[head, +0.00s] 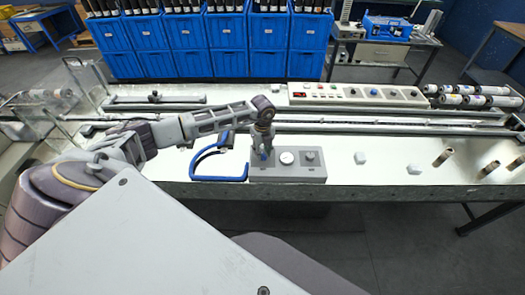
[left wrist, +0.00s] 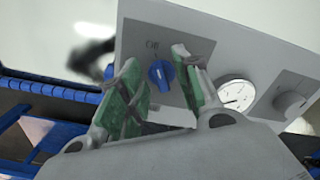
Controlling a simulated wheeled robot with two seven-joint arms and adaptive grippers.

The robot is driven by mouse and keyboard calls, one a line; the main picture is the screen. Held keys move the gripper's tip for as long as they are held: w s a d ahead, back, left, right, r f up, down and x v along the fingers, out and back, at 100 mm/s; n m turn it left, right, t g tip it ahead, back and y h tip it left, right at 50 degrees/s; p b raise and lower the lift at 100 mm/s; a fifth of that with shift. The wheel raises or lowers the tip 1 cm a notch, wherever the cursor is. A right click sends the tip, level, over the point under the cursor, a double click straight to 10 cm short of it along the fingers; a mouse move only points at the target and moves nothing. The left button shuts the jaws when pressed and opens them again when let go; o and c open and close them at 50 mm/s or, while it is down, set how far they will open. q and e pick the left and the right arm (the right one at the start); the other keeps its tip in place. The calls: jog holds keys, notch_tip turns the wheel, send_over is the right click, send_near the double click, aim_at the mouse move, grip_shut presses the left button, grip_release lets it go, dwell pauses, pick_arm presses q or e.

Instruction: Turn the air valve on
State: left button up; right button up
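The air valve is a blue knob (left wrist: 160,74) on the face of a grey box (head: 290,171). A label that reads "Off" is printed beside the knob, and a light mark shows on the knob. My left gripper (left wrist: 155,57) is open, with its green-padded fingers on either side of the knob; I cannot tell whether they touch it. In the head view my left gripper (head: 263,143) points down over the left end of the box and mostly hides the knob. My right gripper is not in view.
A round gauge (left wrist: 236,95) and a grey knob (left wrist: 291,102) are on the same box. A blue hose (head: 215,178) curves to its left. A control panel (head: 355,94) stands behind. Small white pieces (head: 360,158) and brown cylinders (head: 443,157) are at right.

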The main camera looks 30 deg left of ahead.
pick_arm(q)
jog(key=shift+f, duration=0.15)
grip_shut()
